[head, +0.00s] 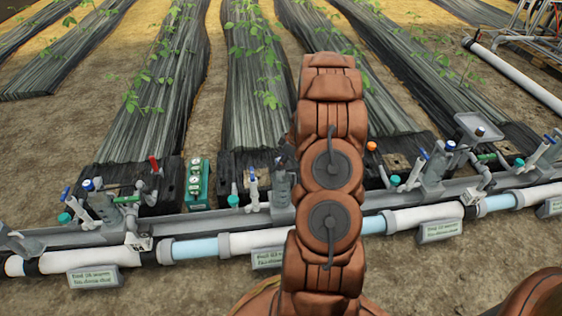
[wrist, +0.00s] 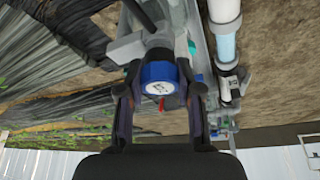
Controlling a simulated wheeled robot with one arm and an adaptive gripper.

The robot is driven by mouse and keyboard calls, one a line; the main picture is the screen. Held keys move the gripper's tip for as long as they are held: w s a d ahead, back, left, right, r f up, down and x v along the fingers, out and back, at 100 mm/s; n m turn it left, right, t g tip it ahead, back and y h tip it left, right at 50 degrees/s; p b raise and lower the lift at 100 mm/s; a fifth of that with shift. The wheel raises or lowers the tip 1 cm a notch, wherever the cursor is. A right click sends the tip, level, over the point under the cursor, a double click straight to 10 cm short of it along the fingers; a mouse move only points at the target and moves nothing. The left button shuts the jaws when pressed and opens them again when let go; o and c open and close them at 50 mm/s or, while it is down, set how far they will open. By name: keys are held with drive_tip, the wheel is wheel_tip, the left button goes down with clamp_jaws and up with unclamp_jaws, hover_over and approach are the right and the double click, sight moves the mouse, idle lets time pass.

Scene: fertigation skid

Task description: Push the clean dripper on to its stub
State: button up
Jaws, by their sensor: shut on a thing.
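In the wrist view my gripper (wrist: 160,92) has one finger on each side of a round blue-capped part (wrist: 158,76) with a white disc on its face. It is shut on this part. A grey fitting (wrist: 150,45) is right behind it; I cannot tell whether the two are joined. I cannot tell whether the blue-capped part is the clean dripper, and I make out no bare stub. A small red piece shows just below the cap. In the head view my arm hides the gripper and what it holds.
A grey rail with several valve fittings runs across the head view, above a white and light-blue pipe (head: 195,249). A green block with gauges (head: 197,184) stands left of my arm. A red lever (head: 153,165) and an orange cap (head: 371,146) stick up. Labels (head: 95,277) stand in front.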

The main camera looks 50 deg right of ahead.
drive_tip(key=shift+f+b, duration=0.65)
drive_tip(key=shift+b, duration=0.45)
idle(0.7)
drive_tip(key=o, duration=0.9)
drive_tip(key=shift+r, duration=0.1)
drive_tip(key=shift+r+p, duration=1.1)
drive_tip(key=shift+r, duration=3.35)
